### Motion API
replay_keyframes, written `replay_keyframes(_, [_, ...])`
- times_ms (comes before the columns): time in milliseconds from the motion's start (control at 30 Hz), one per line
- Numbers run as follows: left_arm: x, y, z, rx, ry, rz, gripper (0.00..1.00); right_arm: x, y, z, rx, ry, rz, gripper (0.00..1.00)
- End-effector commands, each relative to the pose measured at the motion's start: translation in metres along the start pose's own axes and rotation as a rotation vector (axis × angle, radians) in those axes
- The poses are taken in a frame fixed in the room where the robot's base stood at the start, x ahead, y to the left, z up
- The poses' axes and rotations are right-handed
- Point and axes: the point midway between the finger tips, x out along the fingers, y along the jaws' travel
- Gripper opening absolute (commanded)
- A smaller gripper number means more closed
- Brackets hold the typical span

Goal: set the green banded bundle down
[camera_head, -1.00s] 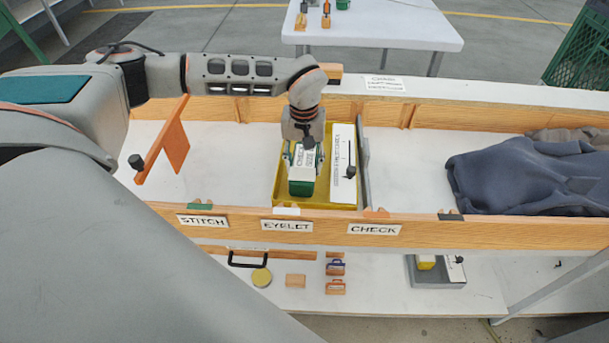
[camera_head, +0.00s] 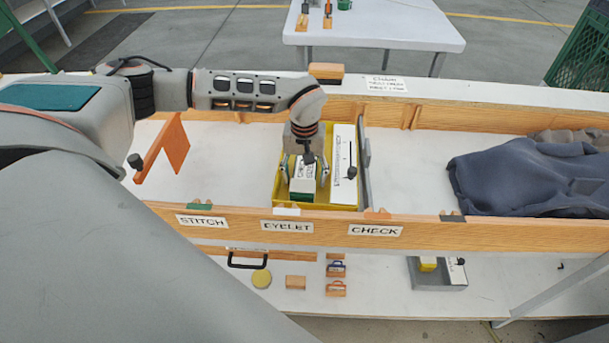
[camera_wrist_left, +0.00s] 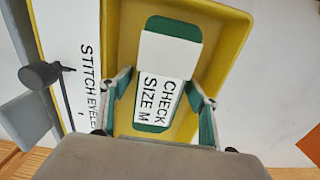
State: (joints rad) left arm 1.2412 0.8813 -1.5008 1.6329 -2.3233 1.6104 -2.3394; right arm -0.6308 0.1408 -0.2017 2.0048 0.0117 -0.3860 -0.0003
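The green banded bundle (camera_head: 302,189) has a white band reading "CHECK SIZE M". It sits in the left part of the yellow tray (camera_head: 342,202), in the section of the bench behind the EYELET label. My left gripper (camera_head: 304,173) is over it with its fingers spread on either side. In the left wrist view the bundle (camera_wrist_left: 165,90) lies flat between the green fingertips (camera_wrist_left: 158,90), with a visible gap at the fingers. The bundle appears to rest on the tray floor. My right gripper is not in view.
A grey divider (camera_head: 364,170) borders the tray. An orange flag-like panel (camera_head: 174,148) is at left, dark cloth (camera_head: 530,178) at right. The front rail (camera_head: 480,229) carries labels.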

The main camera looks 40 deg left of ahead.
Motion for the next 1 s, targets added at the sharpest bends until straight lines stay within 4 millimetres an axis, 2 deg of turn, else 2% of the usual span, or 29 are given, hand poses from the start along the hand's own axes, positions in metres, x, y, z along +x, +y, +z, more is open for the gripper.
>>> replay_keyframes(267, [-0.005,0.000,0.000,-0.001,0.001,0.000,0.61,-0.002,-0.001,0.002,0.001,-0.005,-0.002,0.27])
replay_keyframes(367, [-0.018,0.001,-0.001,0.000,0.004,0.002,0.61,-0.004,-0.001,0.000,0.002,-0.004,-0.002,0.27])
replay_keyframes(600, [-0.067,0.001,-0.002,0.001,0.006,0.003,0.61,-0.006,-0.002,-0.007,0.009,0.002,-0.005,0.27])
replay_keyframes(800, [-0.102,0.000,-0.001,-0.001,0.004,0.001,0.61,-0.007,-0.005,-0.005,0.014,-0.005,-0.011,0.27])
replay_keyframes(1000, [-0.120,0.000,0.000,0.000,0.000,0.000,0.61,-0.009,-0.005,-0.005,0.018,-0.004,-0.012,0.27])
